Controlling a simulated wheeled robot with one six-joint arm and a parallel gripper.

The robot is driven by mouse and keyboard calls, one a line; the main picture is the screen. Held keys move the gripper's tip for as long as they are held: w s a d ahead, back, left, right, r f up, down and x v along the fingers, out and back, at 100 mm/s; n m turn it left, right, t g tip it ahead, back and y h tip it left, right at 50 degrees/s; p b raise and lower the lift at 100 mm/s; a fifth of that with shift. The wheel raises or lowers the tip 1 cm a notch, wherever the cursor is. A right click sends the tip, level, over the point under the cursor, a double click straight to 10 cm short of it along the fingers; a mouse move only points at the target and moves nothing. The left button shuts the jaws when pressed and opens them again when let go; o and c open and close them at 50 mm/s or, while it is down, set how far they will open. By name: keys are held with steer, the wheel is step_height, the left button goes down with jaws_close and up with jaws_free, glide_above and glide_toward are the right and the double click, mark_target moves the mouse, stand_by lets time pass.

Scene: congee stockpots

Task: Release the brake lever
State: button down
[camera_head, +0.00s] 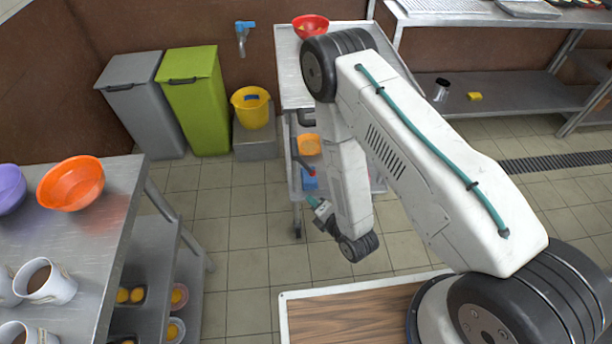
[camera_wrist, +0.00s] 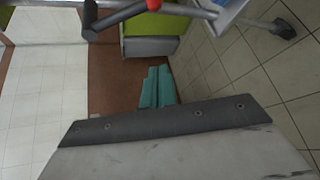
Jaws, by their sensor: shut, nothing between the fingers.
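The steel cart (camera_head: 296,72) stands beyond my arm. A small red piece (camera_head: 311,172) shows low on the cart's near side and looks like the brake lever's tip; its full shape and position are too small to tell. In the wrist view a red tip (camera_wrist: 154,4) shows at the top edge, beside a dark grey bar (camera_wrist: 122,16). My gripper (camera_head: 311,200) is just below the red piece in the head view. Its teal fingers (camera_wrist: 157,72) are together and empty, apart from the red tip in the wrist view.
A red bowl (camera_head: 310,25) sits on the cart top, and a caster (camera_wrist: 284,28) is under its frame. Green (camera_head: 195,95) and grey (camera_head: 138,105) bins and a yellow bucket (camera_head: 250,107) stand behind. A steel table (camera_head: 115,205) is at left. Tiled floor between is clear.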

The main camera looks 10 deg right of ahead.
mark_target(305, 165)
steer(key=shift+w+r+n+t, duration=0.2)
steer(key=shift+r+n+t, duration=0.2)
steer(key=shift+r+n, duration=0.25)
steer(key=shift+a, duration=0.1)
steer(key=w, duration=0.9)
steer(key=shift+w+a+f, duration=0.2)
steer(key=shift+a+f, duration=0.05)
steer(key=shift+a, duration=0.2)
steer(key=shift+a, duration=0.1)
